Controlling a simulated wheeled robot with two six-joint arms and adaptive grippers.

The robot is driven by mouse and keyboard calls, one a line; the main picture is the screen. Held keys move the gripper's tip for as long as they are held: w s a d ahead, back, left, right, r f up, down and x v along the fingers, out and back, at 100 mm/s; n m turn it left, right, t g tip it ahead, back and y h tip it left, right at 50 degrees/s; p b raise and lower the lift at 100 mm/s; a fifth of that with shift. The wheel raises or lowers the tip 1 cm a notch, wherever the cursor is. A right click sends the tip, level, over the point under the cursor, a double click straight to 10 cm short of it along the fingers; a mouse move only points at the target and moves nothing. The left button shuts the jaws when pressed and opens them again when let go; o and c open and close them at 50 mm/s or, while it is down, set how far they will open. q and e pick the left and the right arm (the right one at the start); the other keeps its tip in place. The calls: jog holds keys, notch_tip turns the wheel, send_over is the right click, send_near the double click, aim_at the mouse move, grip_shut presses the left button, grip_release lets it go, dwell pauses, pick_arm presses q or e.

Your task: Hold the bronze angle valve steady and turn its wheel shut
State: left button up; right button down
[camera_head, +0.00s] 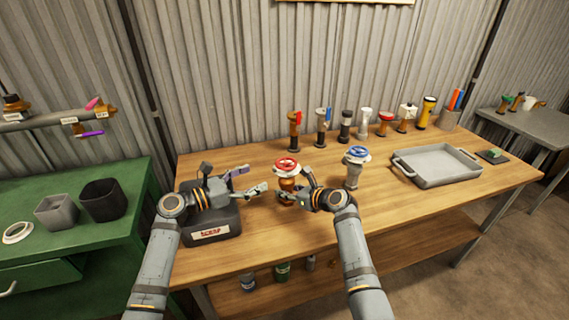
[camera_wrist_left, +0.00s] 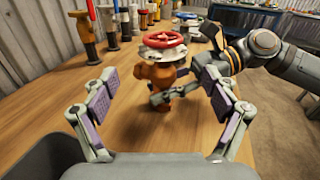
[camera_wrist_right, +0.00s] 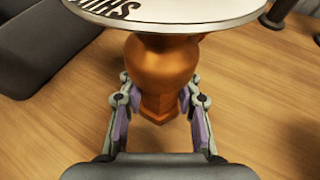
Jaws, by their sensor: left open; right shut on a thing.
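The bronze angle valve (camera_head: 287,185) stands upright on the wooden bench, with a red wheel (camera_head: 286,163) over a pale disc on top. In the right wrist view its bronze body (camera_wrist_right: 160,75) is between my right fingers, under the lettered disc (camera_wrist_right: 180,12). My right gripper (camera_head: 292,196) is shut on the valve's body low down, from the right. My left gripper (camera_head: 254,181) is open and empty to the left of the valve, apart from it. In the left wrist view the red wheel (camera_wrist_left: 164,37) shows beyond the open left fingers (camera_wrist_left: 160,107).
A blue-wheeled valve (camera_head: 354,168) stands close to the right. Several valves and a torch (camera_head: 426,112) line the back.

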aim_at(286, 162)
pick_arm(q)
jog(key=shift+t, duration=0.4)
jog(key=x, duration=1.1)
jog(key=shift+d+r, duration=0.25)
jog(key=shift+d, duration=0.15)
jog(key=c, duration=1.2)
jog(key=shift+o, duration=0.2)
jog(key=m+g+h, duration=0.1)
jog(key=g, duration=0.2)
jog(key=m+g+h, duration=0.1)
jog(key=m+g, duration=0.1)
jog(key=shift+w+f+m+g+h, duration=0.1)
jog(key=shift+w+m+g+h, duration=0.05)
jog(key=shift+m+g+h, duration=0.2)
jog(key=shift+a, duration=0.1)
jog(key=shift+m+g, duration=0.25)
jog(key=shift+g, duration=0.2)
jog(key=o, duration=1.2)
jog(key=shift+c, duration=0.2)
